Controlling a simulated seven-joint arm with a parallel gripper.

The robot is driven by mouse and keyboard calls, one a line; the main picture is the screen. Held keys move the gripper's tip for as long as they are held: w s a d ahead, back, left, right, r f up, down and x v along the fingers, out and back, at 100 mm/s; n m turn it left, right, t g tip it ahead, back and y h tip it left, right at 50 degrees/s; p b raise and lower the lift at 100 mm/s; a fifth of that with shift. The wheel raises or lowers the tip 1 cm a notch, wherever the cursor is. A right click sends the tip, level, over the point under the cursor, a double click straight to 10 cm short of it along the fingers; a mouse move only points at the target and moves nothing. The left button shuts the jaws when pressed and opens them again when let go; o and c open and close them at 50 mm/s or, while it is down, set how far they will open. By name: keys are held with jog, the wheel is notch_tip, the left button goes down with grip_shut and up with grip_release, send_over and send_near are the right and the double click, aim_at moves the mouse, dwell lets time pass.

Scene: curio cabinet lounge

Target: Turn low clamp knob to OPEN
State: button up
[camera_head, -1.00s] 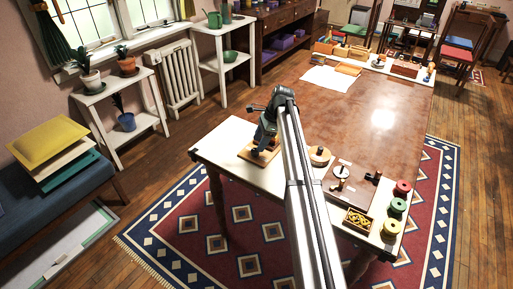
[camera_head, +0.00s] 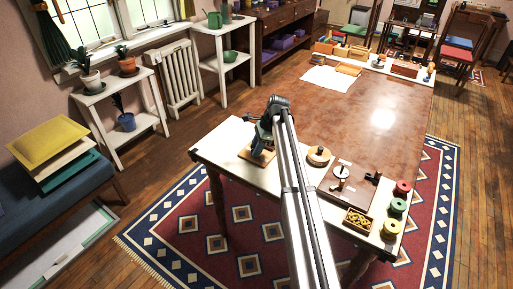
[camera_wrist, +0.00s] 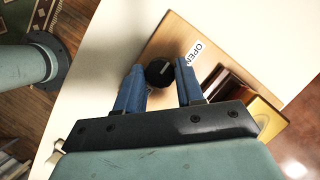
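The low clamp knob (camera_wrist: 159,73) is a round black knob on a wooden board (camera_wrist: 168,38) in the wrist view. A white label reading OPEN (camera_wrist: 196,53) lies on the board, just right of the knob. My gripper (camera_wrist: 160,68) has two blue fingers, spread apart with the knob between their tips. I cannot tell whether either finger touches it. In the head view the board (camera_head: 257,157) sits at the table's near left corner, with my wrist above it. The knob is hidden there behind my arm.
A brown block and a yellow piece (camera_wrist: 267,117) are right of the knob. Along the table's near edge are a round wooden disc (camera_head: 319,156), a brown board with a knob (camera_head: 341,172), a patterned box (camera_head: 357,220) and coloured spools (camera_head: 397,206). The table's middle is bare.

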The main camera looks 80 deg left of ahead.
jog(key=c, duration=0.5)
jog(key=n, duration=0.2)
jog(key=n+h, duration=0.1)
jog(key=n, duration=0.1)
jog(key=shift+a+h, duration=0.2)
jog(key=shift+h, duration=0.1)
jog(key=n+t+h, duration=0.1)
jog(key=n, duration=0.2)
jog(key=shift+a+n, duration=0.1)
jog(key=shift+n, duration=0.2)
jog(key=n, duration=0.2)
jog(key=n+t+h, duration=0.1)
jog(key=n, duration=0.2)
jog(key=shift+s+t, duration=0.2)
jog(key=shift+t, duration=0.1)
jog(key=n+t, duration=0.1)
jog(key=n, duration=0.4)
jog(key=shift+s+t+h, duration=0.1)
jog(key=shift+t+h, duration=0.3)
jog(key=shift+n, duration=0.3)
